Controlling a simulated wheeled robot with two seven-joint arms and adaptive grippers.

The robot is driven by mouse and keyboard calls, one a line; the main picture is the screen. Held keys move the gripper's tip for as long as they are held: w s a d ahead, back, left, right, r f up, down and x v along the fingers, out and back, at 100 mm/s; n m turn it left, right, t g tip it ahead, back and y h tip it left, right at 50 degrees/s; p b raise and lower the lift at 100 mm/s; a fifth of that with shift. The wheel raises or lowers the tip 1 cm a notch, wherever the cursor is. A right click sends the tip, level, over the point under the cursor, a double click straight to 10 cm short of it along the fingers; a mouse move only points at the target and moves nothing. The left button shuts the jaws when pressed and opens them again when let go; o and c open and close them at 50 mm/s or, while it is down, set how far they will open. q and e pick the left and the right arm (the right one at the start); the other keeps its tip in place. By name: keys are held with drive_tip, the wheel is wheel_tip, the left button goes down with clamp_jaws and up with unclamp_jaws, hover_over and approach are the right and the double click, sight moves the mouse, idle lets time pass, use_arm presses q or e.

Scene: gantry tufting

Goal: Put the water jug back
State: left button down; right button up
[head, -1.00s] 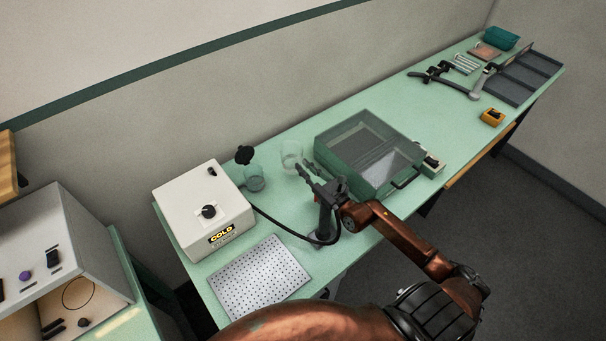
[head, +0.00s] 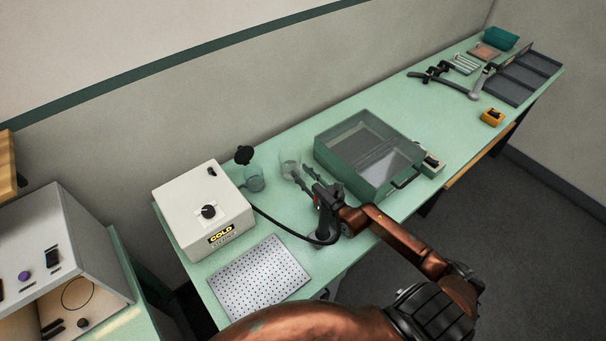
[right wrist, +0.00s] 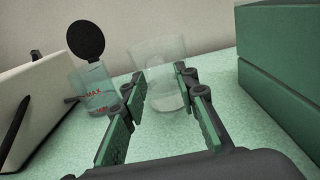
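A clear, see-through jug (head: 290,165) stands on the green bench, left of the green case; it also shows in the right wrist view (right wrist: 165,75). My right gripper (head: 301,172) is open, its fingers pointing at the jug. In the right wrist view the two fingertips (right wrist: 162,82) are apart, with the jug between and just beyond them. I cannot tell whether they touch it. A clear tank (head: 254,180) with a raised black lid and a MAX mark (right wrist: 97,92) stands beside the white COLD box (head: 205,212). My left gripper is not in view.
A perforated plate (head: 258,279) lies at the bench's near left. A black hose runs from the box to a dark handle.

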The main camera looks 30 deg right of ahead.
drive_tip(key=shift+r, duration=0.1)
drive_tip(key=shift+s, duration=0.15)
drive_tip(key=s, duration=0.7)
drive_tip(key=s+d, duration=0.1)
drive_tip(key=s, duration=0.2)
drive_tip(key=shift+s+b, duration=0.3)
drive_tip(key=shift+b, duration=0.05)
drive_tip(key=shift+s, duration=0.55)
drive_tip(key=shift+c, duration=0.3)
